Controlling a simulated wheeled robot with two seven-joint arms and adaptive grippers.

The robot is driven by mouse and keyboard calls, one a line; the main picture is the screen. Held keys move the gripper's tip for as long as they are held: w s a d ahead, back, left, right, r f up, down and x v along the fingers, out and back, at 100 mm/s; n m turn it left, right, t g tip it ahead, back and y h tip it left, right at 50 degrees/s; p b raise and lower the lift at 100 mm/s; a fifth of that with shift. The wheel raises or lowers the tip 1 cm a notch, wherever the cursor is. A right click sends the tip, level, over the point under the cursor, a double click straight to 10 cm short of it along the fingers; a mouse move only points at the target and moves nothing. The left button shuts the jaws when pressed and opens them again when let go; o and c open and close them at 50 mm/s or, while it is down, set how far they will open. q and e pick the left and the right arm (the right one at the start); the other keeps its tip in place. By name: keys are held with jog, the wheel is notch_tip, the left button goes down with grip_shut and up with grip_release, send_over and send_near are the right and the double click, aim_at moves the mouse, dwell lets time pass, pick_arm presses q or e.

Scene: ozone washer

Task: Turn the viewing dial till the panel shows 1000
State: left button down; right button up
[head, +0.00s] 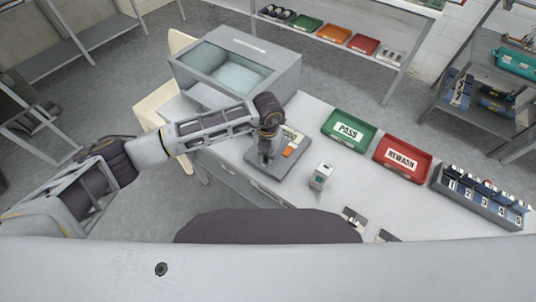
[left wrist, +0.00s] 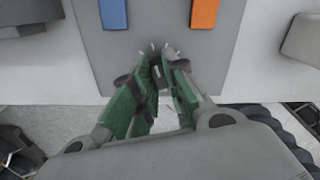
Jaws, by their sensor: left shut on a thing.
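The grey control panel (head: 283,170) lies on the bench, with a pale readout (head: 291,135) near its far edge. The readout's visible digits look like 000; the arm covers its left part, so I cannot read the full number. My left gripper (head: 265,157) points down at the panel. In the left wrist view its green-padded fingers (left wrist: 160,62) are shut on the small dark viewing dial, which they mostly hide. An orange block (left wrist: 204,14) and a blue block (left wrist: 113,14) sit on the panel beyond the fingers. My right gripper is not in view.
A small white-and-grey device (head: 321,176) stands just right of the panel. A green PASS tray (head: 349,146), a red REWASH tray (head: 402,176) and a numbered rack (head: 480,201) follow rightward. A grey glass-topped washer (head: 286,75) stands behind.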

aim_at(268, 155)
pick_arm(q)
jog(key=c, duration=1.4)
grip_release()
jog(key=shift+c, duration=0.2)
jog(key=shift+r, duration=0.2)
notch_tip(268, 155, up, 12)
jog(key=shift+f, duration=0.15)
